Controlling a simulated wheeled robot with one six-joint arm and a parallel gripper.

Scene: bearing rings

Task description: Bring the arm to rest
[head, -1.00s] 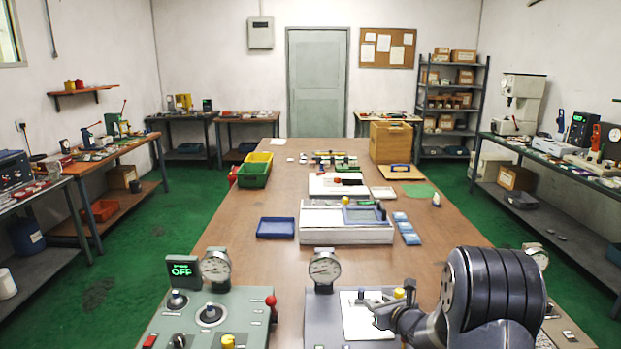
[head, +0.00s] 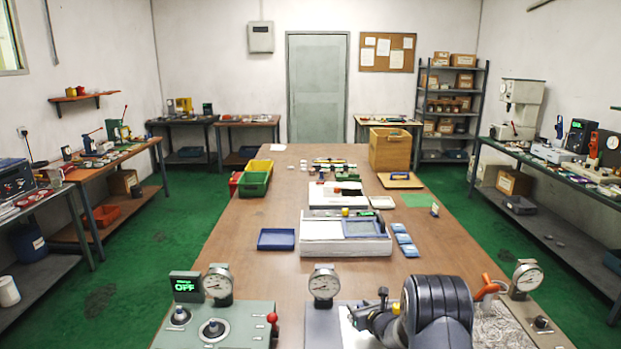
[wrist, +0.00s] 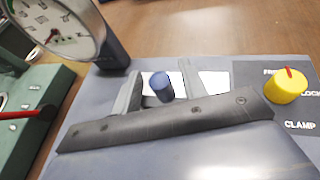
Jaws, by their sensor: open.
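My gripper (head: 368,316) is low over the grey front panel (head: 318,325), at the lower middle of the head view, with my dark arm to its right. In the wrist view its two grey fingers (wrist: 160,92) stand apart, with a dark bar of my gripper across the front. A blue knob (wrist: 161,86) shows in the gap between them; I cannot tell whether they touch it. A yellow knob (wrist: 288,87) beside the words LOCK and CLAMP sits to the right of the gripper.
A round gauge (head: 324,284) stands close behind the gripper and fills the wrist view's upper left. A green control panel (head: 250,315) with an OFF display (head: 186,284) is to the left. An orange handle (head: 488,288) is right of my arm.

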